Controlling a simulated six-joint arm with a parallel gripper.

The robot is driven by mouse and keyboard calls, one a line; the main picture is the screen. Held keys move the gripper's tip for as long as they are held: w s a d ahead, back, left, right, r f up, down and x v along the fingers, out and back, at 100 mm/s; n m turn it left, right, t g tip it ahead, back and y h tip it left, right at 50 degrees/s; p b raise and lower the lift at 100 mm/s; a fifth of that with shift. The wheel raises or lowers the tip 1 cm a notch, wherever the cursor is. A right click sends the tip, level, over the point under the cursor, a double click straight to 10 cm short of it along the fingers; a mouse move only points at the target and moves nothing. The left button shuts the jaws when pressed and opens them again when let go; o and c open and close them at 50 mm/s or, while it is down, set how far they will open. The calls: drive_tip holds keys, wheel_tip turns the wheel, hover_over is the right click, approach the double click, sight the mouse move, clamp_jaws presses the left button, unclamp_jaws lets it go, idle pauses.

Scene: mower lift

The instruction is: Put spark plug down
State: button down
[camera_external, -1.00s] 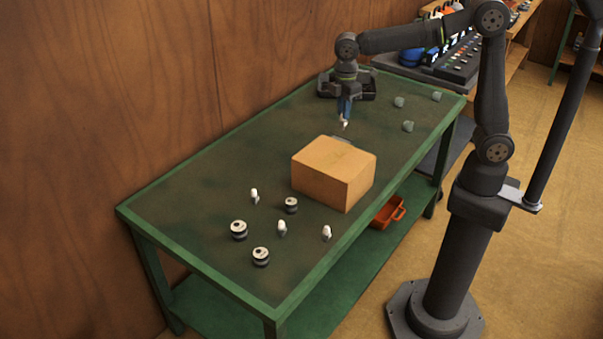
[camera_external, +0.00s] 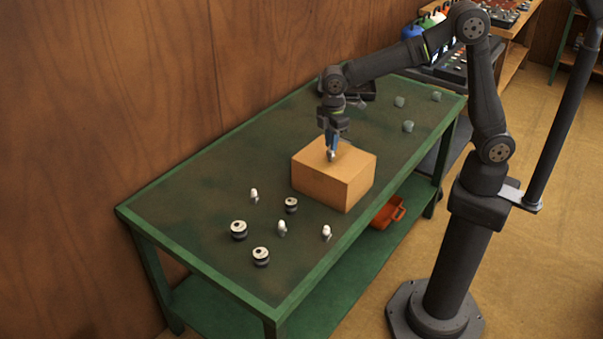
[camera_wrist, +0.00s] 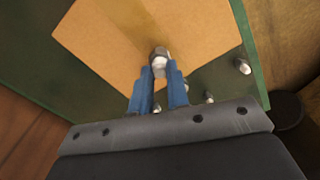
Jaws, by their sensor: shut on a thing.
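My gripper (camera_external: 332,150) is over the cardboard box (camera_external: 336,184), near the middle of its top face in the external view. In the wrist view its blue fingers (camera_wrist: 163,78) are shut on a spark plug (camera_wrist: 159,58) with a metal hex part and a pale body. The box top (camera_wrist: 110,48) lies behind the plug in that view. I cannot tell whether the plug touches the box top. Three other spark plugs stand on the green table: one at the back left (camera_external: 254,195), one in the middle (camera_external: 282,227) and one near the front edge (camera_external: 326,232).
Three round dark-and-white parts stand left of the box, one of them close to it (camera_external: 291,204). Small grey-green pieces (camera_external: 408,126) lie toward the table's right end. A dark tray (camera_external: 360,90) sits at the back. The table's left end (camera_external: 180,214) is clear.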

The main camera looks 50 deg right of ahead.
drive_tip(key=shift+f, duration=0.1)
drive_tip(key=c, duration=1.4)
unclamp_jaws()
wheel_tip(320, 180, up, 12)
drive_tip(key=shift+r, duration=0.15)
drive_tip(key=shift+f, duration=4.15)
drive_tip(key=shift+f, duration=0.1)
